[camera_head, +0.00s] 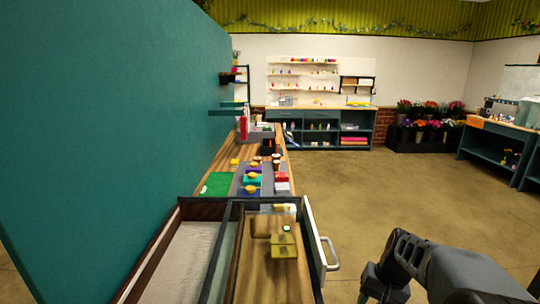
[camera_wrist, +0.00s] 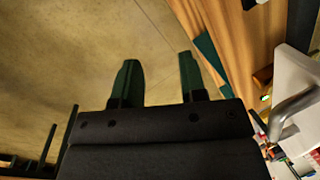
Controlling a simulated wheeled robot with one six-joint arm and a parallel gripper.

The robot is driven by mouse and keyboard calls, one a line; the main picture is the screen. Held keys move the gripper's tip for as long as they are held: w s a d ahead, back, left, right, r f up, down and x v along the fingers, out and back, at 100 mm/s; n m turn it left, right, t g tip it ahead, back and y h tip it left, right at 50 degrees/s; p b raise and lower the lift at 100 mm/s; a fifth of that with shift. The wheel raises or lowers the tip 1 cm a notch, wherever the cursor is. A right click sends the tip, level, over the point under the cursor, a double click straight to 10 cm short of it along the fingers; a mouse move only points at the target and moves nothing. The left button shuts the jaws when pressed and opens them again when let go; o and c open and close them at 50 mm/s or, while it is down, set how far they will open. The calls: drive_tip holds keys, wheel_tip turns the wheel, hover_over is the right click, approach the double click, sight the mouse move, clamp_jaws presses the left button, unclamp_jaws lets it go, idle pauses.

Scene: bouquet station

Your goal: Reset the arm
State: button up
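My gripper (camera_wrist: 157,82) shows in the wrist view with its two dark green fingers apart and nothing between them. Bare floor (camera_wrist: 100,40) lies beyond the fingers. In the head view my dark grey arm is at the lower right, over the floor and to the right of the drawer handle (camera_head: 329,254); the fingertips cannot be made out there. In the wrist view a grey handle (camera_wrist: 290,115) is at the right, apart from the fingers.
An open drawer (camera_head: 312,240) with a white front stands at the near end of the long wooden counter (camera_head: 215,172). It holds a yellowish box (camera_head: 284,246). A teal wall (camera_head: 110,130) is at the left. The floor (camera_head: 400,195) to the right is clear.

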drive_tip(key=s+a+r+n+t+h, duration=0.2)
drive_tip(key=s+a+r+n+t, duration=0.2)
drive_tip(key=s+a+r, duration=0.2)
drive_tip(key=shift+s+a+n+h, duration=0.4)
drive_tip(key=shift+s+a, duration=0.65)
